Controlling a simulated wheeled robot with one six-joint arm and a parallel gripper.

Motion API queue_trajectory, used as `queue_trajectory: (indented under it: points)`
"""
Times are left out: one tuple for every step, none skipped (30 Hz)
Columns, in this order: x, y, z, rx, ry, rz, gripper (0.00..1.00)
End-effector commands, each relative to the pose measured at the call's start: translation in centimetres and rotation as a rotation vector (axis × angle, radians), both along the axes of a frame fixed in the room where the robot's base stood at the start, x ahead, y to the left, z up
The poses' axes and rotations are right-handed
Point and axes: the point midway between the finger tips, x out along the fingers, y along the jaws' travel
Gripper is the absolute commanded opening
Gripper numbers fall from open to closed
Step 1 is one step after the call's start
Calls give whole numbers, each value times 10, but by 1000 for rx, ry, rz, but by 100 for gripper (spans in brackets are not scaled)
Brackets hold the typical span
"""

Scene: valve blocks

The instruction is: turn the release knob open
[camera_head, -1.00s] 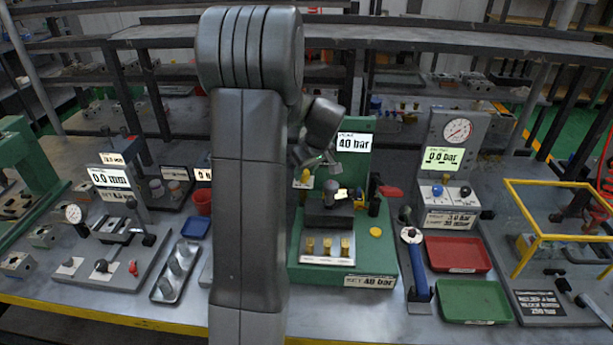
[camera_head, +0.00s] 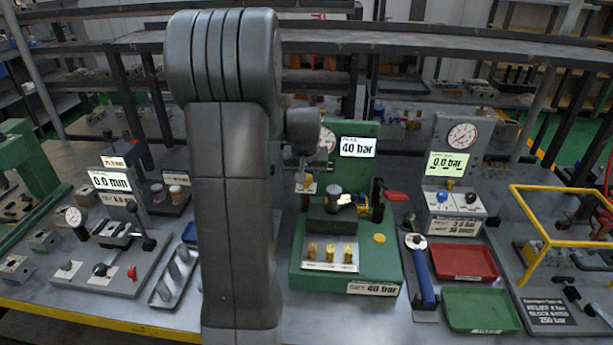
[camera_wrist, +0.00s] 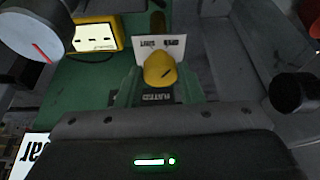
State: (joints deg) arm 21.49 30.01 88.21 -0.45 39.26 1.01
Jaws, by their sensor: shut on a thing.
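In the head view the knob (camera_head: 299,177) is small, at the back left of the green valve stand (camera_head: 385,262). My gripper (camera_head: 303,183) reaches down to it from above and is shut on it. The dark gripper body (camera_wrist: 160,150) fills the bottom of the wrist view; the finger contact is hard to make out. The stand's display (camera_head: 357,146) reads 40 bar.
A round gauge (camera_wrist: 32,40) with a red needle is close on the left in the wrist view. Red (camera_head: 463,277) and green trays (camera_head: 482,329) lie to the right.

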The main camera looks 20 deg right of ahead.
Motion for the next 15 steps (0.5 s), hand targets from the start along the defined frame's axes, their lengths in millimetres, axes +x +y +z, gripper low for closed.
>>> queue_trajectory:
  points:
    - [1,0,1,-1,-2,-5,11]
    - [1,0,1,0,-2,-9,11]
    - [1,0,1,0,-2,-13,11]
    - [1,0,1,0,-2,-15,11]
    - [1,0,1,0,-2,-16,11]
    - [1,0,1,-1,-2,-16,11]
    - [1,0,1,0,-2,-17,11]
    - [1,0,1,0,-2,-17,11]
    - [1,0,1,0,-2,-17,11]
    - [1,0,1,0,-2,-17,11]
    - [1,0,1,0,-2,-17,11]
    - [1,0,1,0,-2,-17,11]
    - [1,0,1,0,-2,-17,11]
    - [1,0,1,0,-2,-17,11]
    - [1,0,1,0,-2,-17,36]
